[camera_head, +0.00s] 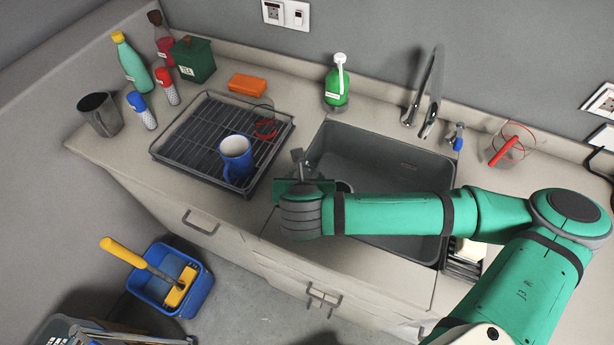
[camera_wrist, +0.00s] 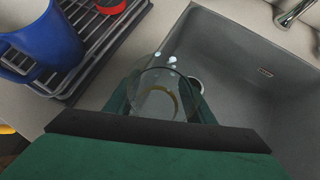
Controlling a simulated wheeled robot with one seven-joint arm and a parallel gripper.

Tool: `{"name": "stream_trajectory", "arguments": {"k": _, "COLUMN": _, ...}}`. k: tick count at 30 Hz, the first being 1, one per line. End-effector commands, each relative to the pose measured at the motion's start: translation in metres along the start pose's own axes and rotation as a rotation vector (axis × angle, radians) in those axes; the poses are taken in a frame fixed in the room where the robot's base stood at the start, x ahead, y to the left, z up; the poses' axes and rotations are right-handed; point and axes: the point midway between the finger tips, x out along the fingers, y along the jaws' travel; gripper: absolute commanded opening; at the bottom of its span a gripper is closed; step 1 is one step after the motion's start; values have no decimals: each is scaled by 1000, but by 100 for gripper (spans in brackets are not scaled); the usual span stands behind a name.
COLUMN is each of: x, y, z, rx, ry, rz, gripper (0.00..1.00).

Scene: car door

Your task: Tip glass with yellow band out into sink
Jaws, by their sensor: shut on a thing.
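My gripper (camera_head: 303,178) is at the left edge of the sink (camera_head: 385,160), at the end of my green arm that reaches across the basin. In the wrist view its green fingers (camera_wrist: 163,110) are shut on a clear glass (camera_wrist: 146,80) with a yellow-brown band. The glass's round rim faces the sink side, and the grey basin (camera_wrist: 235,70) shows beyond it. Small pale spots lie near the dark drain (camera_wrist: 196,84). In the head view the glass is mostly hidden by my gripper. I cannot tell its exact tilt or whether it holds anything.
A dish rack (camera_head: 185,165) left of the sink holds a blue mug (camera_head: 237,158) and a red-banded glass (camera_head: 266,127). A green soap bottle (camera_head: 337,85) and the faucet (camera_head: 430,95) stand behind the sink.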

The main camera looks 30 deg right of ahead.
Motion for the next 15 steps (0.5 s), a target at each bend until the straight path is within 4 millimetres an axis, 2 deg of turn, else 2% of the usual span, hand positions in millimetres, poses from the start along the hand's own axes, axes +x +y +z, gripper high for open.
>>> {"name": "stream_trajectory", "arguments": {"k": 15, "x": -3, "y": 0, "z": 4, "rx": -10, "ry": -4, "rz": -11, "gripper": 15}}
